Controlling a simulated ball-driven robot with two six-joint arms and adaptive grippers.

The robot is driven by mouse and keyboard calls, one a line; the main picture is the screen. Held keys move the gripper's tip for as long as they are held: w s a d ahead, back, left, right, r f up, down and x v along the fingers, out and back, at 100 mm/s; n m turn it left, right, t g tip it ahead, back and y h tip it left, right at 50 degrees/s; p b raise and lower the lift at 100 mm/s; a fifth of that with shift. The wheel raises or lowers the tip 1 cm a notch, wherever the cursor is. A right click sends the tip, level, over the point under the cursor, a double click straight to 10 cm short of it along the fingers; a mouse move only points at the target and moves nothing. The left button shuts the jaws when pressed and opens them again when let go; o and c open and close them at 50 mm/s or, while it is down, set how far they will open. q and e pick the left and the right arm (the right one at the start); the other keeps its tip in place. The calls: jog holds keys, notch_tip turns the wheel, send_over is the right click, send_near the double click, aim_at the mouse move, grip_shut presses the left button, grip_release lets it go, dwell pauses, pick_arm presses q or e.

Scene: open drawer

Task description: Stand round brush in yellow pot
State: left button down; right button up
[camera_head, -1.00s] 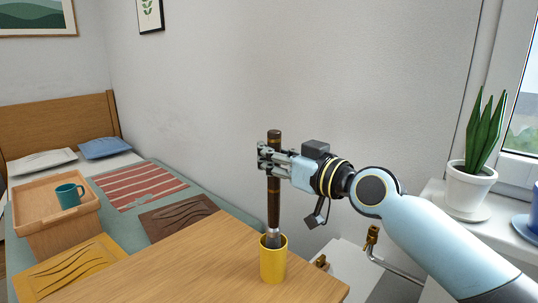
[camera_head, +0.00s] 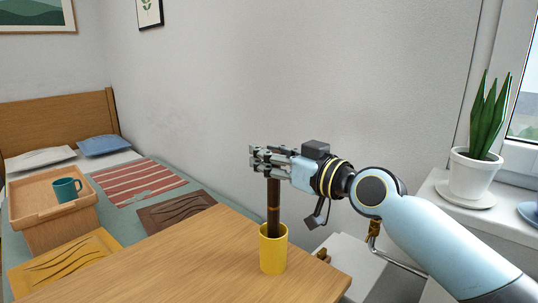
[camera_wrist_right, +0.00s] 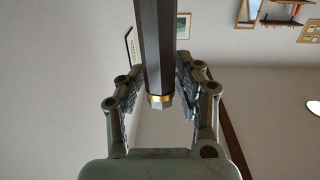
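The round brush has a dark brown handle (camera_head: 273,207) and stands nearly upright in the yellow pot (camera_head: 273,254). Its bristle end is hidden inside the pot. My right gripper (camera_head: 262,158) is at the top of the handle, with its fingers around it, and hides the handle's upper end in the head view. In the right wrist view the handle (camera_wrist_right: 155,45) and its gold-ringed end (camera_wrist_right: 160,99) lie between the fingers, which look parted, with a narrow gap beside the handle. My left gripper is not in view.
The pot stands near the right corner of a wooden table (camera_head: 180,265), whose top is otherwise clear. Beyond are a bed, a wooden tray (camera_head: 30,206) with a teal mug (camera_head: 66,190), and a yellow mat (camera_head: 65,262). A potted plant (camera_head: 473,172) stands on the sill at right.

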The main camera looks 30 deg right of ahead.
jog(key=v, duration=0.7)
jog(key=shift+s, duration=0.25)
jog(key=shift+d, duration=0.1)
dwell(0.7)
